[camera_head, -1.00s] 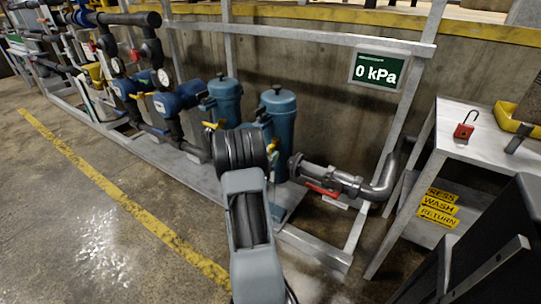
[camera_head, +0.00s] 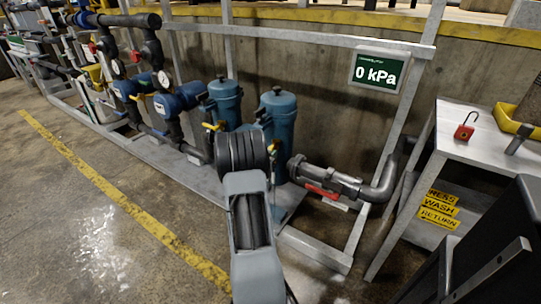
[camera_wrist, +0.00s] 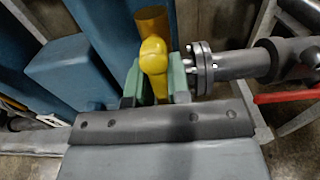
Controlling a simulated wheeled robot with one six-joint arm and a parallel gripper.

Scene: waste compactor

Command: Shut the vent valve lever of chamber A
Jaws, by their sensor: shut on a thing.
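In the wrist view a yellow lever (camera_wrist: 153,57) stands between the two green fingertips of my gripper (camera_wrist: 157,88). My gripper is shut on it, with its rounded yellow end showing beyond the fingers. A darker yellow-brown round part (camera_wrist: 151,20) lies just past the lever. In the head view my arm hides the gripper and most of the held lever, beside the right blue canister (camera_head: 278,108). Another yellow lever (camera_head: 212,126) shows left of my wrist. I can read no chamber label.
A grey flanged pipe with a red handle (camera_head: 321,191) lies close to the right, also in the wrist view (camera_wrist: 284,96). A sign (camera_head: 379,70) reads 0 kPa. A table with a red padlock (camera_head: 465,131) stands right. Floor at left is clear.

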